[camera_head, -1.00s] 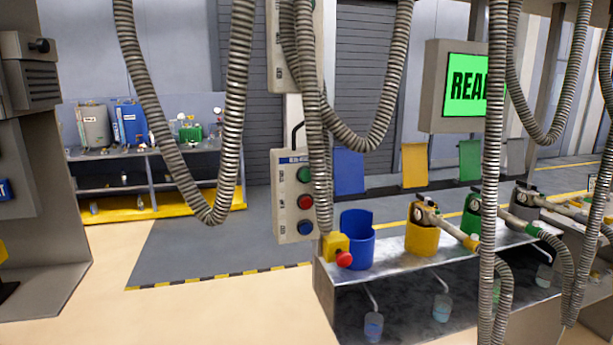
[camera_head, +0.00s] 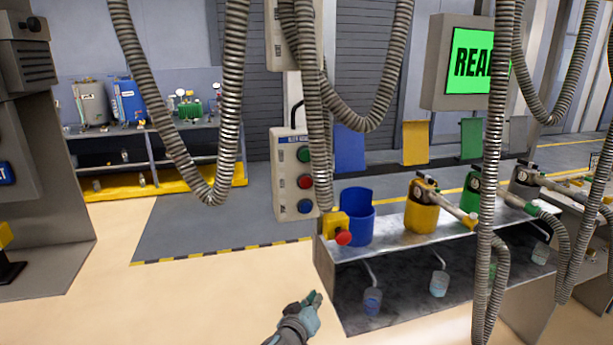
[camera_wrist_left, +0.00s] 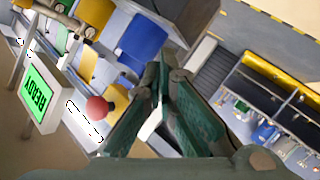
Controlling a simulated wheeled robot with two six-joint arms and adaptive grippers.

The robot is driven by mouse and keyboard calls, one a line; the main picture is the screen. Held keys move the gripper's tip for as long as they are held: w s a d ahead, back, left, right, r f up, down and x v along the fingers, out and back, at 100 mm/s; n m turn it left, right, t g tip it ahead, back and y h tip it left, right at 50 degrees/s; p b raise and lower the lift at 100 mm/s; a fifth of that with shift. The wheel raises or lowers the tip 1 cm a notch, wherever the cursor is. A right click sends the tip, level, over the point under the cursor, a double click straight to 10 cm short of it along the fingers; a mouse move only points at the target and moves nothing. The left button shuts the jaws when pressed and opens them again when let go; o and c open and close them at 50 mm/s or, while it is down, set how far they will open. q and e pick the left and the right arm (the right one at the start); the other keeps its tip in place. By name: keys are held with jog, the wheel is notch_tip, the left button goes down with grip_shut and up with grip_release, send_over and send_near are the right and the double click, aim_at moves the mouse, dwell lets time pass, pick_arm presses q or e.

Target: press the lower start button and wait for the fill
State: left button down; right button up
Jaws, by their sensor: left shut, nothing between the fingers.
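A hanging grey control box (camera_head: 281,208) shows a green button (camera_head: 304,155), a red button (camera_head: 305,181) and a blue button (camera_head: 305,206) in a column. A second box (camera_head: 280,50) hangs above it, partly hidden by hoses. A red mushroom button (camera_head: 343,237) sits on a yellow block at the bench's front corner; a red knob (camera_wrist_left: 97,108) shows in the left wrist view. The screen (camera_head: 468,68) is green and its visible letters read "REA"; the left wrist view shows "READY". My left gripper (camera_head: 315,297) is shut and empty, below and apart from the control box.
Grey corrugated hoses (camera_head: 233,90) hang in front of the boxes and bench. The metal bench (camera_head: 390,250) carries a blue holder (camera_head: 357,215), a yellow holder (camera_head: 421,216) and nozzles. A grey cabinet (camera_head: 45,220) stands at the left. The floor before the bench is clear.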

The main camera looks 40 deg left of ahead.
aim_at(306, 155)
pick_arm(q)
notch_tip(306, 155, up, 35)
jog(key=d+n+t+y, duration=0.1)
jog(key=d+n+t, duration=0.1)
jog(key=n+t, duration=0.4)
jog(key=shift+s+d+r+n+t+p, duration=0.15)
jog(key=shift+s+d+n+t+p, duration=0.25)
jog(key=shift+t, duration=0.7)
jog(key=shift+w+a, duration=0.1)
jog(key=shift+a, duration=0.1)
jog(key=w+a, duration=0.1)
jog(key=a, duration=0.1)
jog(key=w+a+b, duration=0.1)
jog(key=w+a, duration=0.1)
jog(key=w+a+b, duration=0.1)
jog(key=a, duration=0.2)
jog(key=shift+w, duration=0.4)
